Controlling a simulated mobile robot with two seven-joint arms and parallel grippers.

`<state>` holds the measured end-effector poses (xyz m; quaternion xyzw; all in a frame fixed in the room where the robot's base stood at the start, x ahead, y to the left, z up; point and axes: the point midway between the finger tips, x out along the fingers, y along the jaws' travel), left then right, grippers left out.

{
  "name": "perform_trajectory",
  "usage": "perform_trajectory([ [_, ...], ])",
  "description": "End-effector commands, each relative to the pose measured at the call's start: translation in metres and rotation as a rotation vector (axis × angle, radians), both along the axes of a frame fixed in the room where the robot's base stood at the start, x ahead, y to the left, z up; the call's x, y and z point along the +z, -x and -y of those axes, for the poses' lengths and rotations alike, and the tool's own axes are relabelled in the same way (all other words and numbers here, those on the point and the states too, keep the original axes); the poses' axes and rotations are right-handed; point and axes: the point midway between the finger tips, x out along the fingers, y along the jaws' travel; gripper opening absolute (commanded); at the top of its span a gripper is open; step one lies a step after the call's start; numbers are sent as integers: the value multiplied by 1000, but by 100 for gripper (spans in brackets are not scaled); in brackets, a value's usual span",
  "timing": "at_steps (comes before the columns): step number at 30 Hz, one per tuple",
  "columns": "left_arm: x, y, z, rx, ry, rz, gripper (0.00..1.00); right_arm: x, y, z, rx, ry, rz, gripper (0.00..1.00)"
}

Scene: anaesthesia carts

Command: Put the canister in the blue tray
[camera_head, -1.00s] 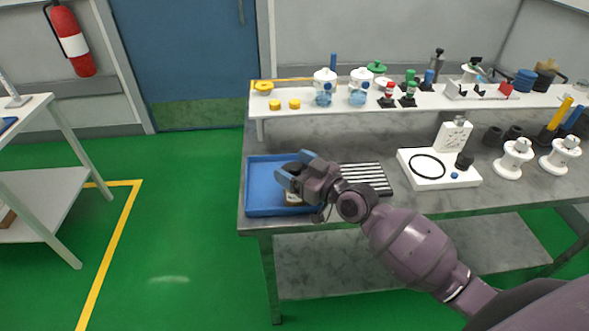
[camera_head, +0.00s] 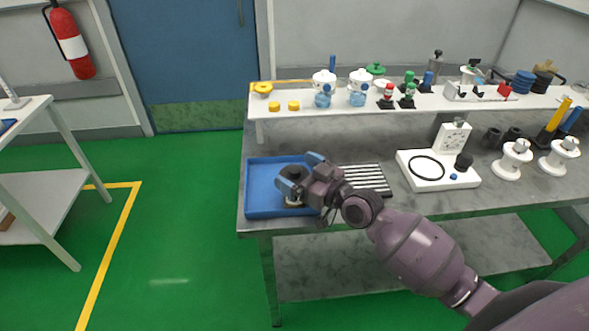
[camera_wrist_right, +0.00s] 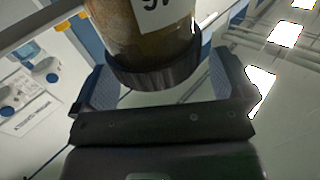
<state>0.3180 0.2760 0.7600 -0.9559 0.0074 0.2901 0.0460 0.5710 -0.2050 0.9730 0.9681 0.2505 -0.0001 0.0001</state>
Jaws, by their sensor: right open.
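The canister (camera_wrist_right: 150,35) fills the top of the right wrist view, with brownish contents, a pale label and a black ribbed lid. In the head view the canister (camera_head: 293,175) shows as a dark round top, within the outline of the blue tray (camera_head: 262,211). My right gripper (camera_head: 299,172) is over the tray's right part. In the wrist view my right gripper (camera_wrist_right: 166,80) is open, its blue-padded fingers on either side of the lid with gaps showing. The canister's base is partly hidden by the gripper. My left gripper is out of view.
A dark slotted rack (camera_head: 366,179) lies right of the tray. A white board with a black ring (camera_head: 426,168) and white spools (camera_head: 513,159) stand farther right. A raised white shelf (camera_head: 300,98) with jars and small parts runs behind. The tray's left part is empty.

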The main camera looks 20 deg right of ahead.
Motion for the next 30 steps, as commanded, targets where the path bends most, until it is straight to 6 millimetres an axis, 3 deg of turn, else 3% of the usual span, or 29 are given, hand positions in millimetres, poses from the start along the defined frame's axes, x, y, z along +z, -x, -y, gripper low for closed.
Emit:
perform_trajectory([
  [12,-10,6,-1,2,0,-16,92,-2,70,38,2,3,-3,100],
  [18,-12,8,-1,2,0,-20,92,-1,88,49,1,2,-1,100],
  [24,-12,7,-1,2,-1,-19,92,0,94,52,0,0,-1,100],
  [27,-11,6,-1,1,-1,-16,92,-10,98,52,-14,6,-16,100],
  [30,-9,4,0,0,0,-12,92,-36,110,53,-57,21,-64,100],
])
